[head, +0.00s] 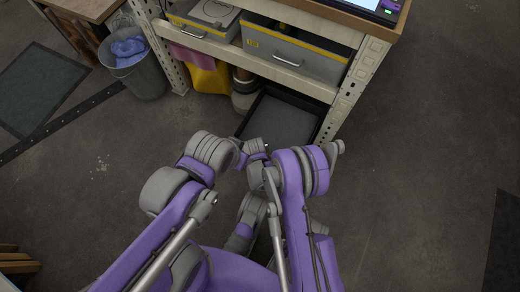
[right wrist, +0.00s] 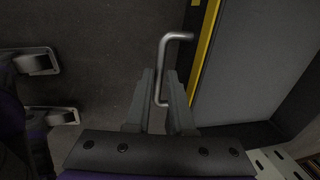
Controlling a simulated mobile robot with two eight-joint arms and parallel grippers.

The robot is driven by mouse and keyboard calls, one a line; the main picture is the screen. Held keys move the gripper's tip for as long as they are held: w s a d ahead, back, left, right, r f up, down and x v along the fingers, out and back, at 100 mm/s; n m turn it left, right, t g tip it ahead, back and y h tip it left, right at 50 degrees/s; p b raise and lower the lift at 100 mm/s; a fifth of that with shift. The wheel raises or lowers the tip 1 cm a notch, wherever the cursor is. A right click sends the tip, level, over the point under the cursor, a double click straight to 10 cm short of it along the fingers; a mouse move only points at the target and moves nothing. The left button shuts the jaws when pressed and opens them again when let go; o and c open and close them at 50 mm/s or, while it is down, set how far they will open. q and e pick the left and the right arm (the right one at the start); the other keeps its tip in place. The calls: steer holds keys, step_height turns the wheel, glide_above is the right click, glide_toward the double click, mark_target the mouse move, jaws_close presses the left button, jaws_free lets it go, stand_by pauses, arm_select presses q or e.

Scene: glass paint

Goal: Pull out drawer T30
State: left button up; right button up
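A low drawer (head: 284,121), with a grey inside and black walls, stands out from under the bench shelf in the head view. My arms cover its front edge there, and I read no label on it. In the right wrist view the drawer (right wrist: 255,65) has a yellow front rim and a bent metal handle (right wrist: 176,37). My right gripper (right wrist: 159,76) has its fingers close on both sides of the handle bar and appears shut on it. My left arm reaches forward in the head view, but its fingers cannot be made out.
Above the drawer, a grey box drawer (head: 320,57) with yellow trim and a handle sits on the shelf. A perforated bench post (head: 354,84) stands close on the right. A bin (head: 140,73) and yellow cloth-like item (head: 210,79) are left. Floor (head: 430,130) at right is clear.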

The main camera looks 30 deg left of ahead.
steer(key=shift+o, duration=1.4)
steer(key=shift+r, duration=0.1)
step_height(320, 180, up, 10)
steer(key=s+p, duration=0.2)
steer(key=p, duration=0.4)
steer(key=shift+r, duration=0.25)
